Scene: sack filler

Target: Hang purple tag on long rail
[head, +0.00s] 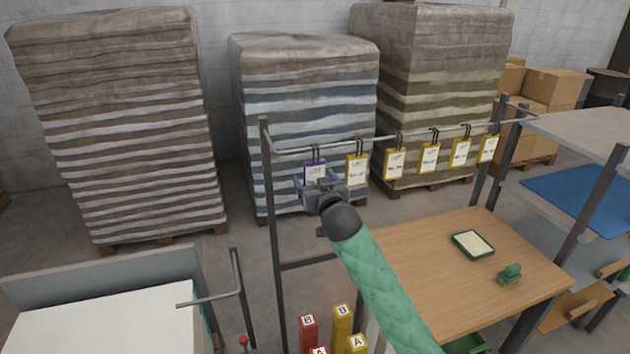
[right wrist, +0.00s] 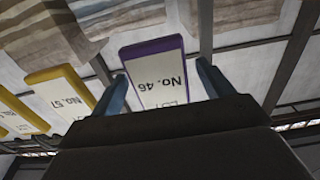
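The purple tag (head: 315,171) is at the left end of the long rail (head: 345,143), left of the yellow tags. Its dark hook appears to be over the rail, and the tag hangs upright. My right gripper (head: 322,185) is open in front of the tag's lower part, with a blue finger on either side. In the right wrist view the purple tag (right wrist: 155,80), reading "No. 46", shows between the spread fingers (right wrist: 163,85), with a gap at the right one. Its lower part is hidden in the head view. My left gripper is not in view.
Several yellow tags (head: 394,163) hang along the rail to the right. A wooden table (head: 420,270) with a green tray (head: 473,244) stands at right. A short bent rail (head: 212,299) is at lower left, and red and yellow lettered blocks (head: 342,322) are below. Wrapped pallets stand behind.

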